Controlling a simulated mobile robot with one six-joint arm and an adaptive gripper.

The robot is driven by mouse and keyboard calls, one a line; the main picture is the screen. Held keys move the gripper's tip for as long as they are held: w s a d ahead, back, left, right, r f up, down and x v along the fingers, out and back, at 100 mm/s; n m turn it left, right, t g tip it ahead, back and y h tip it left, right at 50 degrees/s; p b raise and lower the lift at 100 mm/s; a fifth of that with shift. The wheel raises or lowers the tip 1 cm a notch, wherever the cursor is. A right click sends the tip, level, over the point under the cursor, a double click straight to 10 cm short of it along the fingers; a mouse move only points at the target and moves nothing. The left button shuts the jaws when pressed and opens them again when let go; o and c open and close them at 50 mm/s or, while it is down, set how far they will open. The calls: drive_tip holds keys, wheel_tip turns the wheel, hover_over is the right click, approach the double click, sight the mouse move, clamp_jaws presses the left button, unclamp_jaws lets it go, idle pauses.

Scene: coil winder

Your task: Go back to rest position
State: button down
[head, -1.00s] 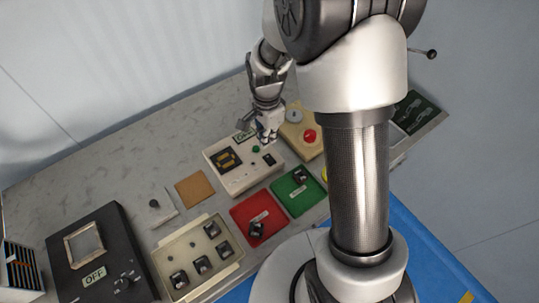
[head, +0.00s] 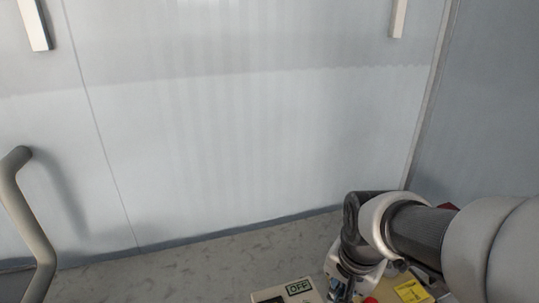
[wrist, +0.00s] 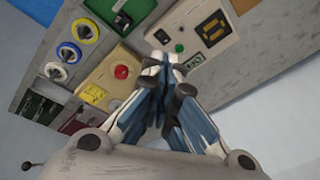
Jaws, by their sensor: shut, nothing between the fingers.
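My gripper (wrist: 165,62) is shut and empty in the wrist view, its fingertips meeting over the bench near a cream control box (wrist: 205,35). That box has a green button (wrist: 180,48) and a small dark display. In the head view my gripper (head: 340,288) is at the bottom edge, beside the cream box with an OFF label (head: 299,287); its fingertips are partly cut off. My arm reaches in from the right.
A tan box with a red button (wrist: 121,72) and a grey panel with round blue and yellow-rimmed parts (wrist: 84,31) stand near the gripper. A curved grey handle (head: 30,225) is at left.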

drive_tip(key=s+r+n+t, duration=0.1)
drive_tip(key=s+r+n, duration=0.2)
drive_tip(key=s, duration=0.3)
drive_tip(key=s+r+n+t, duration=0.1)
drive_tip(key=s+r+n, duration=0.2)
drive_tip(key=s, duration=0.4)
drive_tip(key=shift+n, duration=0.7)
